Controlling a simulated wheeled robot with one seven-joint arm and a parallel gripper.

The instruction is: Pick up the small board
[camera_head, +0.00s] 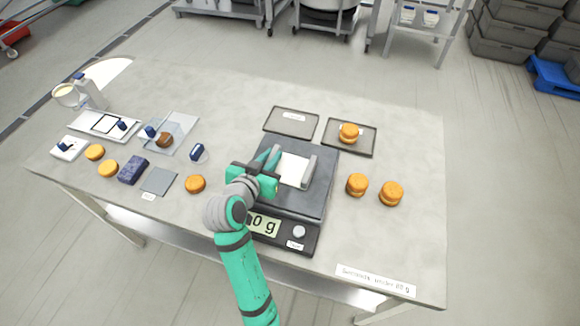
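A small flat dark grey square (158,181) lies on the table at the left, with a small label in front of it. A small white board (70,147) with a dark blue item on it lies at the far left. I cannot tell for certain which is the small board. My gripper (289,166) is over the black scale (300,207), its two fingers spread apart. A pale square patch (293,170) shows between the fingers; I cannot tell whether they touch it. The scale display reads 0 g, partly hidden by my arm.
Orange filled rounds (391,193) stand right of the scale, and single rounds (195,184) lie left. Two dark trays (292,123) are behind it, one holding a round. A clear tray (185,123), white frame (82,122), blue block (133,170) and jug (90,93) are left.

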